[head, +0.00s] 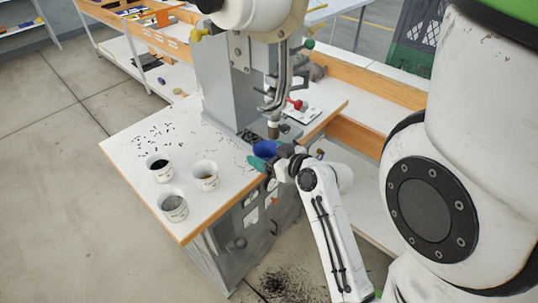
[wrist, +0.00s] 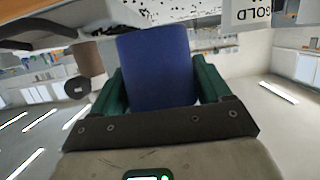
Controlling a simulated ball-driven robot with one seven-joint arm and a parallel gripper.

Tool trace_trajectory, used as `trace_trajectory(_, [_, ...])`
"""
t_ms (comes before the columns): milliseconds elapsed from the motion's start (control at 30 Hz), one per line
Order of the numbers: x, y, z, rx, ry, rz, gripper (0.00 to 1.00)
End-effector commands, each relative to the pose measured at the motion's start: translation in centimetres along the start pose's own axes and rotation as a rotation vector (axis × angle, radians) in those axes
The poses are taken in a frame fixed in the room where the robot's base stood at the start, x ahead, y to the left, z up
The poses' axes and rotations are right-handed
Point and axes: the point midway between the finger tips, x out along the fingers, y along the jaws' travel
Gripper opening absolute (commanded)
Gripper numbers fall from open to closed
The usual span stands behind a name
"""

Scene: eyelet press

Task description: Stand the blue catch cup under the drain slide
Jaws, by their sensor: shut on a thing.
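My gripper (head: 262,161) is shut on the blue catch cup (head: 265,149) at the near right edge of the press table. In the wrist view the cup (wrist: 155,65) sits between the two green fingers (wrist: 158,90). The eyelet press (head: 225,75) stands behind the cup, with curved metal tubing and a brownish tip (head: 273,130) just above and beyond it. I cannot tell which part is the drain slide. A brown cylinder (wrist: 87,58) shows left of the cup in the wrist view. The cup's base is hidden in the head view.
Three white cups stand on the left of the table (head: 125,140): one with black contents (head: 160,170), one lighter (head: 205,176), one grey (head: 173,207). Small black bits are scattered behind them. A red-knobbed lever (head: 296,104) stands right of the tubing. Dark bits lie on the floor.

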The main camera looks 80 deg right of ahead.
Motion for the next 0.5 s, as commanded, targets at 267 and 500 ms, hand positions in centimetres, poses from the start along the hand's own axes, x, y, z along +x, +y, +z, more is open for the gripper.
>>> trace_trajectory(267, [2.6,-0.1,-0.4,-0.002,0.001,-0.003,0.48])
trace_trajectory(500, [4.8,-0.1,-0.8,-0.002,0.002,-0.002,0.48])
